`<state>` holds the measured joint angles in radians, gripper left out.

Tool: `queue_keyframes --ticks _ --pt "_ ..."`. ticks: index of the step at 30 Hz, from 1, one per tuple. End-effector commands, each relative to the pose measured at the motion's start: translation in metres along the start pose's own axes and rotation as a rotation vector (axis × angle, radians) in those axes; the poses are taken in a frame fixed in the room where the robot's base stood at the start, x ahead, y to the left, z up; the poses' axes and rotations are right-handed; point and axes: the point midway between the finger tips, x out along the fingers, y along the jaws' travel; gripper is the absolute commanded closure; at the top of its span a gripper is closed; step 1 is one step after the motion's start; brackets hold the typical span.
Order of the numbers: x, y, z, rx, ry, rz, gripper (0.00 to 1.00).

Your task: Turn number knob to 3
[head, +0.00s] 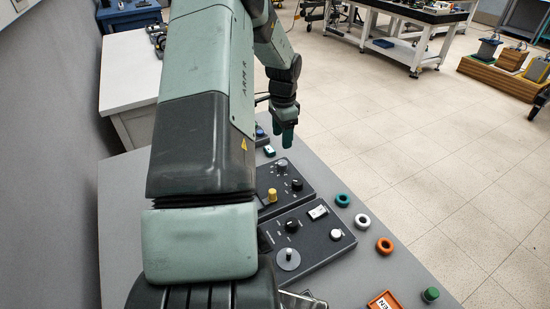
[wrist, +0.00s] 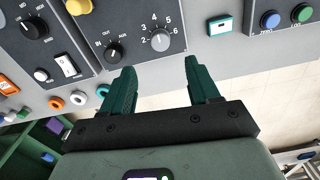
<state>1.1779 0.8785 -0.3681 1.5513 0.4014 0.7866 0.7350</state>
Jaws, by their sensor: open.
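The number knob (wrist: 160,40) is a round grey dial with printed numbers around it in the wrist view; 2, 4, 5 and 6 are readable. Its exact pointer direction is too small to tell. In the head view the same grey knob (head: 282,166) sits near the far end of the dark control panel (head: 305,196). My gripper (head: 284,138) hangs above the table just beyond that panel. In the wrist view my gripper (wrist: 160,70) is open and empty, its two green fingers apart. The knob appears beyond the gap between the fingertips, not touched.
A small black knob (wrist: 114,51) and a yellow knob (head: 272,195) share the panel. A second panel (head: 325,248) stands nearer. A teal ring (head: 342,200), a white ring (head: 362,221) and an orange ring (head: 384,245) lie on the table. A green-and-white block (wrist: 220,25) lies beside the panel.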

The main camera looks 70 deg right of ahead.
Motion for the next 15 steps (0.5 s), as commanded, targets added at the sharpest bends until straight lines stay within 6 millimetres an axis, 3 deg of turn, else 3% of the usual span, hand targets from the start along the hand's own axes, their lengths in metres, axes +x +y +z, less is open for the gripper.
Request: queue_keyframes --ticks 5,15 --pt "0.022 0.001 0.000 0.002 -0.002 0.004 0.40" --pt "0.084 0.001 0.000 0.000 -0.002 0.003 0.40"
